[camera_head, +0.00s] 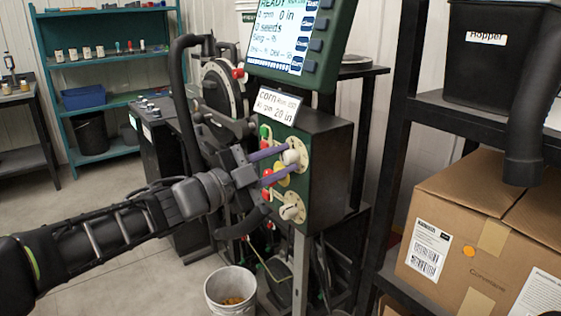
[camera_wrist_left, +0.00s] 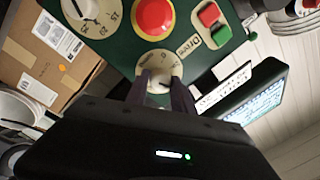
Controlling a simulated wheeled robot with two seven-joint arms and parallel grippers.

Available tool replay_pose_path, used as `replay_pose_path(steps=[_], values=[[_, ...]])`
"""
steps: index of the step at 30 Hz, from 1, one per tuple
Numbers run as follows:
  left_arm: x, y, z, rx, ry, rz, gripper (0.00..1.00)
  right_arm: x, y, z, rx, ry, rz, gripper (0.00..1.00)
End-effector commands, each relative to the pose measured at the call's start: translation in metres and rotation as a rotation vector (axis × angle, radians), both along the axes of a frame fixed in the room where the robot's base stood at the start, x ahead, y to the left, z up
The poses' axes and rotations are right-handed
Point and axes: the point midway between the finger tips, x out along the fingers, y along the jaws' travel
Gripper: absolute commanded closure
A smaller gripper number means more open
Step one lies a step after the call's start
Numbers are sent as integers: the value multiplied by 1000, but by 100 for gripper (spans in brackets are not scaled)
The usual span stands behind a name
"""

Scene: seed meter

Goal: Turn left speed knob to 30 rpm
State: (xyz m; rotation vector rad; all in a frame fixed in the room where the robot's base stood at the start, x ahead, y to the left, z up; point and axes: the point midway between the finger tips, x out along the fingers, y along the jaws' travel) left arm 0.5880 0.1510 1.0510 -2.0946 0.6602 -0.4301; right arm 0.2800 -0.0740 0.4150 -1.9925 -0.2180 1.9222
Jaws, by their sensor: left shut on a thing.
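The green control panel (camera_head: 312,178) carries a cream dial knob (camera_head: 291,156), which also shows in the left wrist view (camera_wrist_left: 160,74). My left gripper (camera_head: 288,160) has its purple fingers closed around this knob, one on each side. The fingers hide part of its scale and I cannot read its setting. A second cream knob (camera_head: 291,211) sits lower on the panel, with numbers around it in the left wrist view (camera_wrist_left: 82,8). A red button (camera_wrist_left: 155,17) lies between the two knobs. The screen (camera_head: 283,35) reads READY, 0 rpm. My right gripper is not in view.
A label card (camera_head: 278,105) is under the screen. Red and green buttons (camera_wrist_left: 214,23) are beside the held knob. A white bucket (camera_head: 230,290) stands on the floor below. A black rack with a cardboard box (camera_head: 480,235) and hopper bin (camera_head: 480,70) is close on the right.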

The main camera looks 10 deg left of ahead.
Motion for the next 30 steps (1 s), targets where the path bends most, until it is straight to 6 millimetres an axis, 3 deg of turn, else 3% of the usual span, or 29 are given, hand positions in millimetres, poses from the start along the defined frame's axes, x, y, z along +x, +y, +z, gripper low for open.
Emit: replay_pose_path(steps=[2,3,10,22,30], values=[[0,1,0,-1,0,1,100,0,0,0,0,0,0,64],[0,1,0,-1,0,1,69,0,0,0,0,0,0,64],[0,0,0,-1,0,1,50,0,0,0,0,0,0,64],[-5,5,0,-2,0,2,49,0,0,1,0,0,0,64],[-38,30,-1,-2,-1,5,49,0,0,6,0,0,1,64]])
